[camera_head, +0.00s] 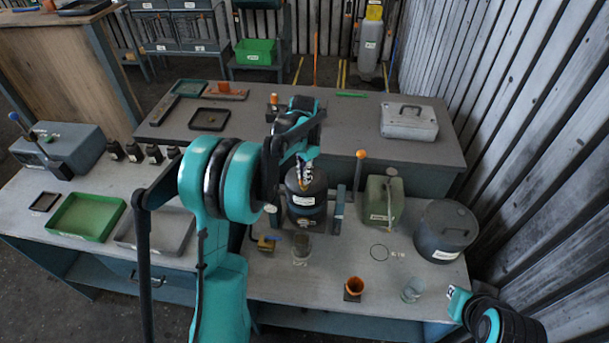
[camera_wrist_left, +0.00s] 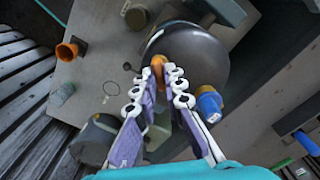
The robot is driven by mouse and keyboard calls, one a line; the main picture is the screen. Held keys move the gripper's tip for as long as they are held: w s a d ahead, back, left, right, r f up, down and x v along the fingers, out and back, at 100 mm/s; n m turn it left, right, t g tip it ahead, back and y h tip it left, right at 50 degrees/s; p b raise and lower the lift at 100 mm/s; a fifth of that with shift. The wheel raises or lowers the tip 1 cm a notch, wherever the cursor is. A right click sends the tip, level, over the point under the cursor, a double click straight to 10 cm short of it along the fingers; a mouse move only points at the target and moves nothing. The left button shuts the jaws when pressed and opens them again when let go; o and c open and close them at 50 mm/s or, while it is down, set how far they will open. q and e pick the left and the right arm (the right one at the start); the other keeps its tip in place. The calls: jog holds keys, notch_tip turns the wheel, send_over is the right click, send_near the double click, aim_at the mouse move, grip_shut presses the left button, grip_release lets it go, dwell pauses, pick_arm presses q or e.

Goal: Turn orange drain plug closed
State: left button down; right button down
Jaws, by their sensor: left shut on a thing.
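The orange drain plug (camera_wrist_left: 157,66) shows in the left wrist view at the near edge of the dark, rounded housing (camera_wrist_left: 192,50). My left gripper (camera_wrist_left: 161,70) has its two pale, linked fingers on either side of the plug, shut on it. In the head view the dark housing (camera_head: 306,212) stands upright on the front bench, with white labels on it. My left gripper (camera_head: 304,178) reaches down onto its top there, and the plug is hidden. Part of my right arm shows at the bottom right, but its gripper does not.
A green canister (camera_head: 384,200) and a dark grey bucket (camera_head: 444,232) stand to the right of the housing. A green tray (camera_head: 87,214) lies at left. A thin post with an orange knob (camera_head: 360,155) rises close by.

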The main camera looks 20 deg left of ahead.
pick_arm(q)
jog(key=m, duration=0.4)
jog(key=shift+m, duration=0.3)
jog(key=m, duration=0.4)
jog(key=shift+m, duration=0.4)
jog(key=c, duration=1.6)
grip_release()
notch_tip(320, 180, up, 12)
